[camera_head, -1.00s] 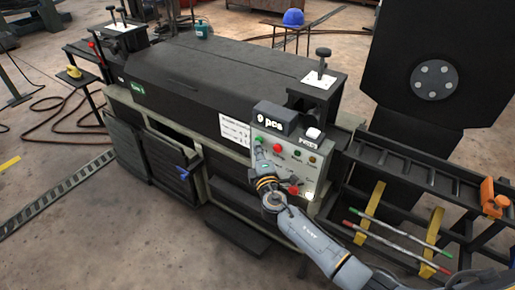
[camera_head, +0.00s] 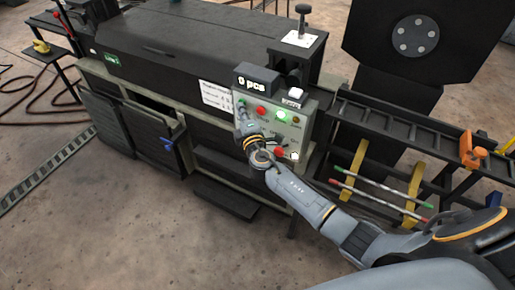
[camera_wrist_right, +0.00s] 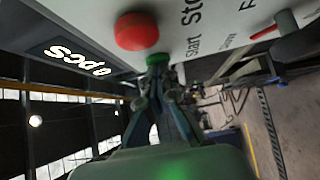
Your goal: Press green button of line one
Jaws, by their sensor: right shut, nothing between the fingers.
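The grey control panel (camera_head: 308,118) stands at the front right end of the black machine, which bears a green sign (camera_head: 112,59). In the right wrist view, the green button (camera_wrist_right: 157,60) is directly at the tips of my right gripper (camera_wrist_right: 159,75); the fingers are shut and empty and appear to touch it. In the head view, my right gripper (camera_head: 241,112) is at the panel's left edge and largely hides the button. The red button (camera_head: 261,111), also in the right wrist view (camera_wrist_right: 136,31), is beside it. A green lamp (camera_head: 281,115) looks lit. My left gripper is out of view.
The display (camera_head: 255,82) above the panel seems to read "0 pcs". A white button (camera_head: 295,94) and a lever (camera_head: 303,10) are near it. A lower red knob (camera_head: 279,152) is close to my wrist. A ladder-like rack (camera_head: 400,125) stands right.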

